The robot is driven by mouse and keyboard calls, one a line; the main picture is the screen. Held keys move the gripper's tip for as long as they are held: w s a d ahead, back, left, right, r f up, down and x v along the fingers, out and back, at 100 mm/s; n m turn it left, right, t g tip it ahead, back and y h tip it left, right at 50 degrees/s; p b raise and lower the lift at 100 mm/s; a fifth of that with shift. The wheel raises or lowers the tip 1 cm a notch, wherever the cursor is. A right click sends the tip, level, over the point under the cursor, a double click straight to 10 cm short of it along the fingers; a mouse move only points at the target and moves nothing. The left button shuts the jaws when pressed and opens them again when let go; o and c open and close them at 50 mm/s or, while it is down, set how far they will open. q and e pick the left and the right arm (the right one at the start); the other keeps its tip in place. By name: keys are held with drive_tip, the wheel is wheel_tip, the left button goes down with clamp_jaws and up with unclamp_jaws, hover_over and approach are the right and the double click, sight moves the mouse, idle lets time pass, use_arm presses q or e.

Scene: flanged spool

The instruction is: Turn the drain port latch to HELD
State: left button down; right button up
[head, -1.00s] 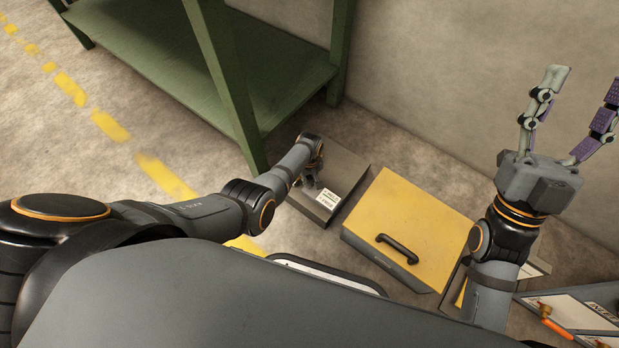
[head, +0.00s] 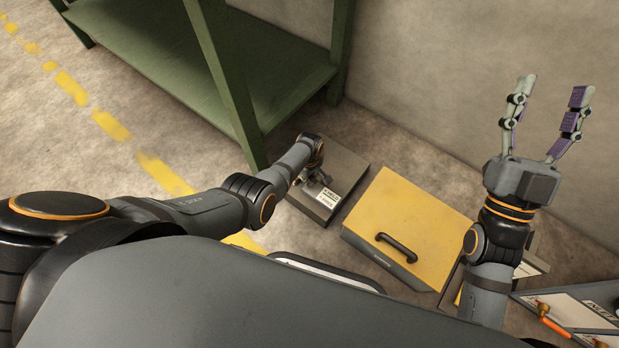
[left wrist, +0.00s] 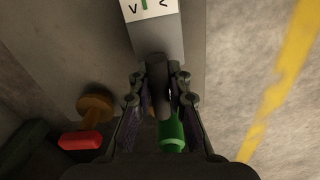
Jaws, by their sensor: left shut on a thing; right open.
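My left gripper (head: 318,184) is down at the grey box (head: 343,190) on the floor. In the left wrist view its fingers (left wrist: 160,88) are closed around a dark lever with a green end (left wrist: 172,132), which I take as the drain port latch. A white label (left wrist: 150,8) with a green mark and dark arrow-like signs lies just beyond it; the word HELD is not readable. A red handle (left wrist: 80,140) on a brass-coloured fitting (left wrist: 96,106) is to the left of the gripper. My right gripper (head: 552,95) is raised, open and empty.
A yellow-topped box (head: 415,222) with a black handle stands right of the grey box. A green shelf (head: 200,50) stands close behind on the left. A panel with an orange handle (head: 555,325) is at the lower right. The wall bounds the back.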

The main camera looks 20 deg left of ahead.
use_arm(q)
drive_tip(key=shift+s+f, duration=0.15)
drive_tip(key=shift+s, duration=0.05)
idle(0.4)
drive_tip(key=c, duration=1.2)
unclamp_jaws()
drive_tip(key=shift+w, duration=0.1)
drive_tip(key=shift+w+r, duration=0.1)
drive_tip(key=shift+r, duration=0.15)
wheel_tip(320, 180, up, 12)
drive_tip(key=shift+f, duration=0.25)
